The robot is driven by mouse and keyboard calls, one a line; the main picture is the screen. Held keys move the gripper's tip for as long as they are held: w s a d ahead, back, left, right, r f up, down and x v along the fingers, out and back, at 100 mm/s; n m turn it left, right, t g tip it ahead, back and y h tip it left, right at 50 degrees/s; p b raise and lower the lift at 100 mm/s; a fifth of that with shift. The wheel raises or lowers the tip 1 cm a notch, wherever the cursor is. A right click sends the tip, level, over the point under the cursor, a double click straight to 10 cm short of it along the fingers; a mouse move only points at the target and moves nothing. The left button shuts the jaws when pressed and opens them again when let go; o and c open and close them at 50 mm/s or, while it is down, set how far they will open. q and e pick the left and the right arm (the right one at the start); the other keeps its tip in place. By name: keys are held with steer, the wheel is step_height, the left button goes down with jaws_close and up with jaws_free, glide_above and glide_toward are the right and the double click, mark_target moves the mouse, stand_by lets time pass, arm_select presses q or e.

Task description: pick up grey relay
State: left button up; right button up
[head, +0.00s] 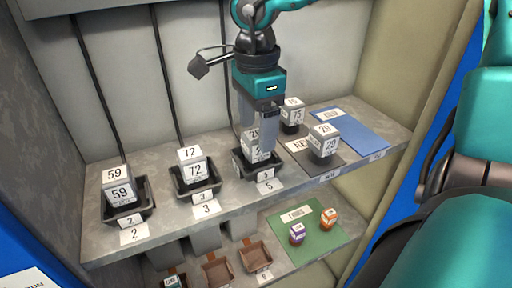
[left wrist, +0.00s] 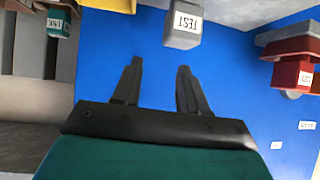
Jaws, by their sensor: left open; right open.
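No part is plainly marked as the grey relay in either view. In the head view, grey-and-white numbered blocks stand on the upper shelf: 59 (head: 121,188), 72 (head: 194,167), 29 (head: 323,141) and 75 (head: 292,113). Another numbered block (head: 257,147) is in the tray marked 5 (head: 279,166), partly hidden by my right gripper (head: 258,150). The right gripper is open, pointing down, with its fingers at this block; I cannot tell whether they touch it. My left gripper (left wrist: 160,66) is open and empty in the left wrist view, below a grey fixture labelled TEST (left wrist: 183,27).
Trays 2 (head: 144,211) and 3 (head: 212,187) hold blocks. A blue mat (head: 354,132) at the upper shelf's right is clear. The lower shelf has a green mat (head: 318,243) with purple (head: 296,233) and orange (head: 328,218) parts. The left wrist view shows a red block (left wrist: 292,76).

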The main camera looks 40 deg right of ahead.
mark_target(256, 134)
steer(key=shift+a+f, duration=0.1)
steer(key=shift+f, duration=1.4)
steer(key=shift+c, duration=0.3)
steer(key=c, duration=1)
